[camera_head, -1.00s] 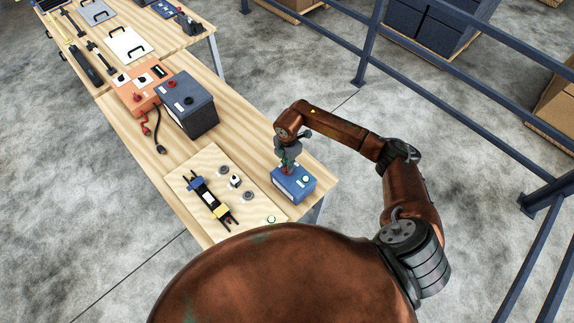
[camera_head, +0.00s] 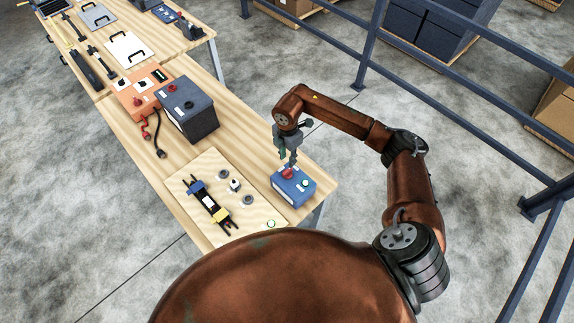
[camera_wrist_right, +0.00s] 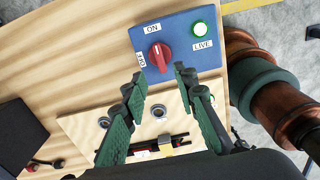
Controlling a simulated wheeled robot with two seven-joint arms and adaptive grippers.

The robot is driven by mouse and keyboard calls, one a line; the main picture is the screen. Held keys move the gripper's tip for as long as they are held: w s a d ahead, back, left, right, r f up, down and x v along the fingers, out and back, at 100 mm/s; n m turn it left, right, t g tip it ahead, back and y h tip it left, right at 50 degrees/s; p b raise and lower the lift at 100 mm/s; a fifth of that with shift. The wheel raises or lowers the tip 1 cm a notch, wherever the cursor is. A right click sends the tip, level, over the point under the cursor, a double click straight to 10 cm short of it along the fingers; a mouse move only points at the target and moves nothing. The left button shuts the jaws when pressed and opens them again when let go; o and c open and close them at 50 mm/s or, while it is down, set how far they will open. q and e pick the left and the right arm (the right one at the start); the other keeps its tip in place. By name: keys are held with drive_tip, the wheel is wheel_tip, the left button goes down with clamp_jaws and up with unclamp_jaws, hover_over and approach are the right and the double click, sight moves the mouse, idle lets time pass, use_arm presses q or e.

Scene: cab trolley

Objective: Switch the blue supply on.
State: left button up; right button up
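The blue supply (camera_head: 301,194) is a blue box at the near right end of the bench. It also shows in the right wrist view (camera_wrist_right: 183,38), with a red knob (camera_wrist_right: 160,57), ON and OFF labels and a bright green lamp (camera_wrist_right: 200,28) marked LIVE. The knob's grip lies along the line towards ON, not towards OFF. My right gripper (camera_wrist_right: 160,75) is open and empty, its fingers apart; in the head view the gripper (camera_head: 291,160) hangs just above the knob, seemingly clear of it. My left gripper is not in view.
A pale board (camera_head: 250,207) with a black, blue and yellow device and round knobs lies left of the supply. A dark grey battery-like box (camera_head: 190,112) and an orange unit (camera_head: 137,101) with cables stand farther back. Blue railings (camera_head: 440,62) run along the right.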

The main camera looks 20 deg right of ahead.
wheel_tip(320, 180, up, 3)
drive_tip(key=shift+r, duration=0.2)
idle(0.5)
